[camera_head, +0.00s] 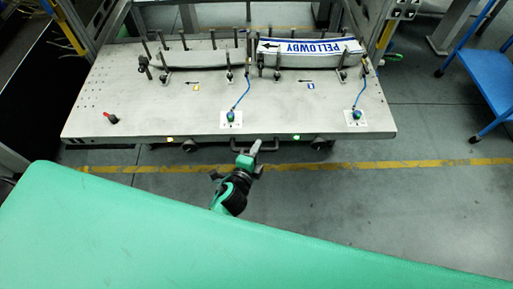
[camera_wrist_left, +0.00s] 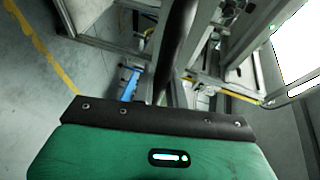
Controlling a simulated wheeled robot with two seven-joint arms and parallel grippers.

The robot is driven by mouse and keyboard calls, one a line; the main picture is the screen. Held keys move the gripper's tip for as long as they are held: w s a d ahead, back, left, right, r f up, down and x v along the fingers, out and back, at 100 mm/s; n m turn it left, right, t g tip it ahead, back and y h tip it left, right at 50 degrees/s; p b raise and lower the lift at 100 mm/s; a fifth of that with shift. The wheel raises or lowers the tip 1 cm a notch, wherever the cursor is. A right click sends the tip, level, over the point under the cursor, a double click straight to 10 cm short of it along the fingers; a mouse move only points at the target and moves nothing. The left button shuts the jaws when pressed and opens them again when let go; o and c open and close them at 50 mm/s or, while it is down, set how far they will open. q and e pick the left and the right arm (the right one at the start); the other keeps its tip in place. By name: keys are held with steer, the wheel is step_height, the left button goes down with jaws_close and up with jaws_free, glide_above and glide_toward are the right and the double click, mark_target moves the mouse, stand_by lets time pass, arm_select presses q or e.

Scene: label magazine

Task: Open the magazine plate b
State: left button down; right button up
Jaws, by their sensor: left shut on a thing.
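The magazine plate (camera_head: 170,122) is a wide grey metal plate across the upper part of the head view. A bar handle (camera_head: 271,147) sits at the middle of its front edge. My left gripper (camera_head: 255,146) reaches up from below and is shut on this handle; its fingers partly cover it. The left wrist view shows no clear fingertips or handle. My right gripper is not in view.
A red and black knob (camera_head: 112,118) and two blue-green valves with blue hoses, one at the middle (camera_head: 231,116), are on the plate. A blue table (camera_head: 487,75) stands at the right. The floor with a yellow line (camera_head: 400,164) is clear before the plate.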

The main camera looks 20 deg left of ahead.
arm_select(q)
steer(key=c, duration=1.4)
jaws_free()
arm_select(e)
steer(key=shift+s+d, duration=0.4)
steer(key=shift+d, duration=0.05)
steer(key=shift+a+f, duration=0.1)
